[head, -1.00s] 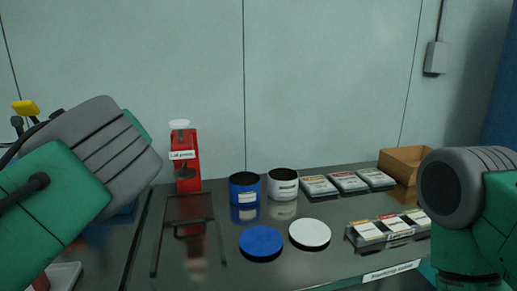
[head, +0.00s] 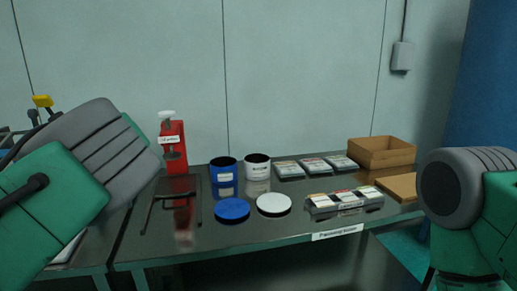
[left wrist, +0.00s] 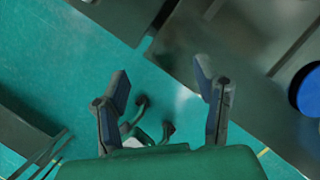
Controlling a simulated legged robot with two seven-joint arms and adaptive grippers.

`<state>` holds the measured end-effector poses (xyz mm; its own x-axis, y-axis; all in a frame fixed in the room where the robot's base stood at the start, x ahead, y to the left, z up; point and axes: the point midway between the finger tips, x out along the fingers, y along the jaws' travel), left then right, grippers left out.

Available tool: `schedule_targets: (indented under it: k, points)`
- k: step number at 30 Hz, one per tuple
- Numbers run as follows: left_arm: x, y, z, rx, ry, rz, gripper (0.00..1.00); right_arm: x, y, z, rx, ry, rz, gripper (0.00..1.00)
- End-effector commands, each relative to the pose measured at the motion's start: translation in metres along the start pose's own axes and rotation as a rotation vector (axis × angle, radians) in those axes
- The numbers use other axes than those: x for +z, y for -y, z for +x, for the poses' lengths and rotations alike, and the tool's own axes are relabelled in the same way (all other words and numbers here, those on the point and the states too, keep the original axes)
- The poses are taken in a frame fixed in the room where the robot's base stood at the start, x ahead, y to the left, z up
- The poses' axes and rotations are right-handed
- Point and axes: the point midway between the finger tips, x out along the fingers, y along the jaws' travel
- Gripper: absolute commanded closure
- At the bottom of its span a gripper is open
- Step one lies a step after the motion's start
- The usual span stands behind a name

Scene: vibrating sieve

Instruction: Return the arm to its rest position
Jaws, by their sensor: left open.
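My left gripper (left wrist: 163,95) shows in the left wrist view. Its two dark fingers are spread apart with nothing between them, above the teal floor (left wrist: 60,75) beside the dark table edge. In the head view my left arm fills the left side, bent, and its gripper is not visible there. My right arm stands at the right edge of the head view; its gripper is out of the picture.
The dark table (head: 280,225) holds a red stand (head: 173,150), a blue container (head: 223,172), a white container (head: 257,167), a blue lid (head: 232,209), a white lid (head: 273,204), several labelled packs (head: 345,201) and a cardboard box (head: 381,152). A wall stands behind.

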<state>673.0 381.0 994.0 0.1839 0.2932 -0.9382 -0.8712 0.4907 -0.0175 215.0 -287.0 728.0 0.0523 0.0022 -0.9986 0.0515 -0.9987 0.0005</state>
Motion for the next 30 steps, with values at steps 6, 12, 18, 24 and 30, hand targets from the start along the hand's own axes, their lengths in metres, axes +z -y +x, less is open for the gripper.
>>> schedule_targets:
  k: [6, 12, 18, 24, 30]
  points:
    - [-0.025, -0.016, 0.039, -0.047, -0.133, -0.111, 0.44, -0.001, 0.0, 0.002, 0.0, -0.001, 0.0, 1.0]
    - [-0.068, -0.033, 0.074, -0.105, -0.286, -0.278, 0.44, 0.0, 0.0, 0.004, 0.0, -0.001, 0.0, 1.0]
    - [-0.129, -0.057, 0.117, -0.163, -0.464, -0.556, 0.44, 0.0, 0.0, 0.006, 0.0, -0.001, 0.0, 1.0]
    - [-0.209, -0.112, 0.165, -0.177, -0.613, -1.046, 0.44, 0.0, 0.0, 0.011, 0.0, -0.001, 0.001, 1.0]
    - [-0.288, -0.201, 0.188, -0.051, -0.57, -1.55, 0.44, 0.0, 0.0, 0.015, 0.0, -0.001, 0.0, 1.0]
